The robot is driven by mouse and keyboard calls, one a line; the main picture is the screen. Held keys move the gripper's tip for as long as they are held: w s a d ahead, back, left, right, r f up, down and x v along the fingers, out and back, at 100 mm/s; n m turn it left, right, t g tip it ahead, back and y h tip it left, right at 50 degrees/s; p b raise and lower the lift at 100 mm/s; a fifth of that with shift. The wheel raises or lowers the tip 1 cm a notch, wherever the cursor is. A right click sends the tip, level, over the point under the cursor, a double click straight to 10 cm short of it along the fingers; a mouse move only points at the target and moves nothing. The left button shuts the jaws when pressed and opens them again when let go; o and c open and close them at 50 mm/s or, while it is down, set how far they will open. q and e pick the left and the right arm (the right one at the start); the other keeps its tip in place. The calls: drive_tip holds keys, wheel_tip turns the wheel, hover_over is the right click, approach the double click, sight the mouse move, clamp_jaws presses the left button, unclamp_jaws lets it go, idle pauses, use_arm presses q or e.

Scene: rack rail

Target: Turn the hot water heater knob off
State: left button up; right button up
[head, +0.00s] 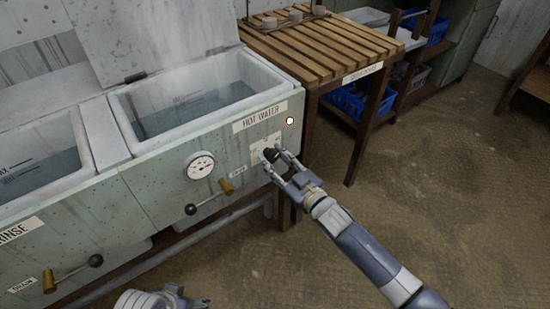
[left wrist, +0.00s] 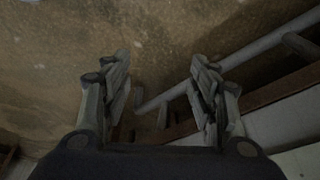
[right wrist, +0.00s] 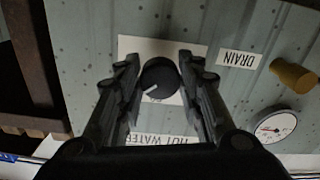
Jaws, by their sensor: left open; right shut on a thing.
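The hot water heater knob (right wrist: 159,78) is round and black with a pale pointer line, on a white plate below the HOT WATER label (head: 261,116). In the right wrist view its pointer slants toward the lower left. The dark knob also shows in the head view (head: 270,155), partly behind the fingers. My right gripper (head: 272,161) is at the panel, its fingers shut on the knob from both sides; it also shows in the right wrist view (right wrist: 159,70). My left gripper (left wrist: 165,85) is open and empty, low down, with floor and a pipe beyond it.
A small round light (head: 289,120) glows beside the label. A dial gauge (head: 200,166) and a drain lever with a black ball (head: 191,209) are left of the knob. A slatted wooden table (head: 318,42) stands to the right. Open floor (head: 450,150) lies right of my arm.

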drive_tip(key=n+p, duration=0.1)
drive_tip(key=n, duration=0.3)
drive_tip(key=shift+n, duration=0.3)
drive_tip(key=n, duration=0.2)
drive_tip(key=shift+n+p, duration=0.35)
drive_tip(key=shift+n, duration=0.05)
use_arm(q)
wheel_tip(320, 180, down, 7)
use_arm(e)
drive_tip(key=n, duration=0.2)
drive_tip(key=shift+n, duration=0.3)
drive_tip(key=n, duration=0.4)
drive_tip(key=shift+n, duration=0.3)
drive_tip(key=shift+d+n+b, duration=0.1)
drive_tip(key=shift+n+b, duration=0.25)
drive_tip(key=shift+n, duration=1.45)
use_arm(q)
wheel_tip(320, 180, up, 6)
drive_tip(key=b, duration=0.1)
drive_tip(key=shift+r, duration=0.15)
use_arm(e)
drive_tip(key=shift+r+n, duration=0.1)
drive_tip(key=shift+n, duration=1.7)
use_arm(q)
drive_tip(key=shift+w+r, duration=0.1)
